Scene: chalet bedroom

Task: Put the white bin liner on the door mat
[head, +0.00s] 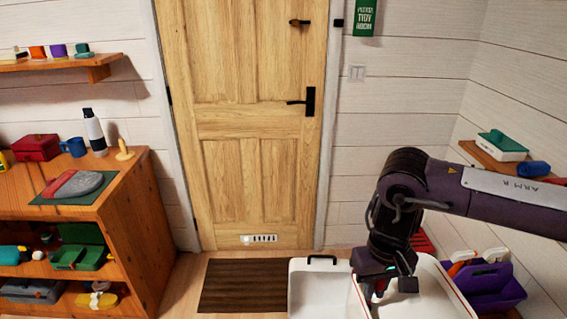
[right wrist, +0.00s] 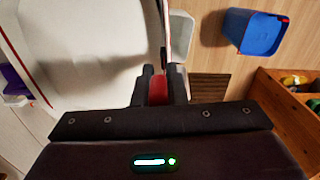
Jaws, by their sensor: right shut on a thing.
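My right gripper (head: 380,286) is low at the right in the head view. In the right wrist view its fingers (right wrist: 158,92) are shut on a small red part at the edge of a large white tub. This tub, apparently the white bin liner (head: 435,292), has a thin red line along its rim. In the wrist view it fills the upper left (right wrist: 80,45). Its lower part is out of the head view, so I cannot tell whether it touches the floor. The dark brown door mat (head: 243,285) lies before the door, also in the wrist view (right wrist: 210,88). My left gripper is not seen.
A second white container (head: 318,288) with a black handle stands between mat and gripper. A blue bin (right wrist: 255,32) stands on the floor in the wrist view. A purple caddy (head: 490,288) is at the right. A wooden shelf unit (head: 135,215) is at the left. The mat is bare.

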